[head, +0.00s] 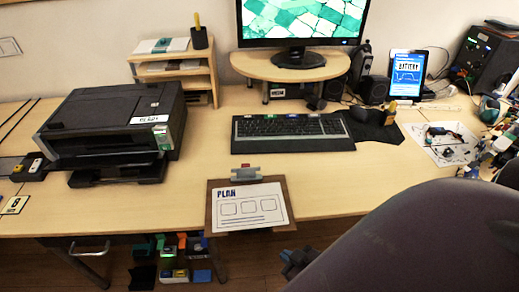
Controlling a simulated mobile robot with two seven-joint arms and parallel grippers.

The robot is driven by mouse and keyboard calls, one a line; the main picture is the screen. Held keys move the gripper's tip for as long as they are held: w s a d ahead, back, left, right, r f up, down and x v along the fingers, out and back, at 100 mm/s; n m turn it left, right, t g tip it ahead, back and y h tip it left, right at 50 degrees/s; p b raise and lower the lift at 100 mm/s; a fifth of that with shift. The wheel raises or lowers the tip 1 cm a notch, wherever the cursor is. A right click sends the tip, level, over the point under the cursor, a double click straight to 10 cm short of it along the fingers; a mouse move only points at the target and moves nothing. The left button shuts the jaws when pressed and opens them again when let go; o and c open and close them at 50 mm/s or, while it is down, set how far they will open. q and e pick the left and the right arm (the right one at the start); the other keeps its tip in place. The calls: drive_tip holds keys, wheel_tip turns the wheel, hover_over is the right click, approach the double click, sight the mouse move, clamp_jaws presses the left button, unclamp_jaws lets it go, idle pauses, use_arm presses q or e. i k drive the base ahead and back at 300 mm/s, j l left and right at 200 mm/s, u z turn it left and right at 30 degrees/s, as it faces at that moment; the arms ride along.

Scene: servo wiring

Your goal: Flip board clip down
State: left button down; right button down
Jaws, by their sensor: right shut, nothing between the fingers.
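The board (214,222) is a brown clipboard at the front edge of the desk, part of it overhanging the edge. A white sheet headed "PLAN" (251,206) lies on it. The board clip (247,174) is a small grey and red piece at the board's far edge; its red part sticks up at the back, but its exact angle is too small to tell. My right gripper (292,262) is shut and empty, low in front of the desk, right of the board and apart from it. It is partly hidden by my dark arm. My left gripper is out of view.
A keyboard (292,134) lies behind the board, with a monitor stand (290,66) beyond. A black printer (112,125) stands at left. A tablet (407,75) and tools crowd the right. Bare desk surrounds the board. Colored items sit on a shelf below.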

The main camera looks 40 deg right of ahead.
sight(245, 171)
drive_tip(key=k+l, duration=0.15)
drive_tip(key=l, duration=0.25)
drive_tip(key=k+l, duration=0.1)
drive_tip(key=l, duration=0.3)
drive_tip(key=k+l, duration=0.15)
drive_tip(key=l, duration=0.25)
